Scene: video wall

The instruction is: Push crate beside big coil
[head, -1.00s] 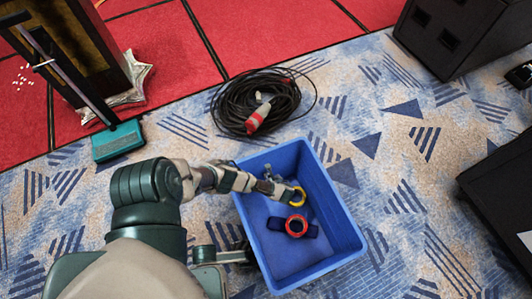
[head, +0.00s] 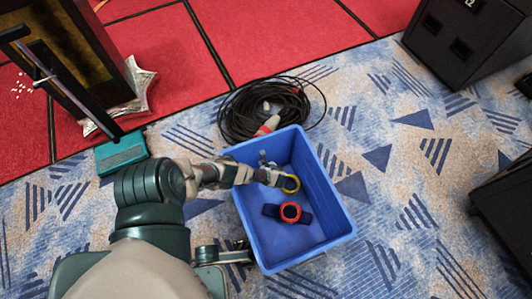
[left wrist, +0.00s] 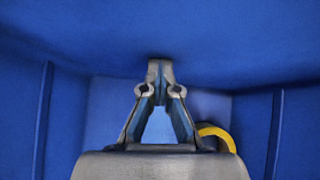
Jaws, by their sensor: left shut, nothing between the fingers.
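The blue crate (head: 322,178) stands on the carpet, its far corner overlapping the near edge of the big black cable coil (head: 240,122) in the head view. I cannot tell whether they touch. The coil's red and white plug (head: 268,125) is partly hidden behind the crate rim.
Inside the crate are a yellow ring (head: 291,184) and a dark blue item with a red ring (head: 291,212). A teal-footed stand (head: 122,153) is at left. Black cabinets (head: 465,40) stand at right. Patterned carpet right of the crate is clear.

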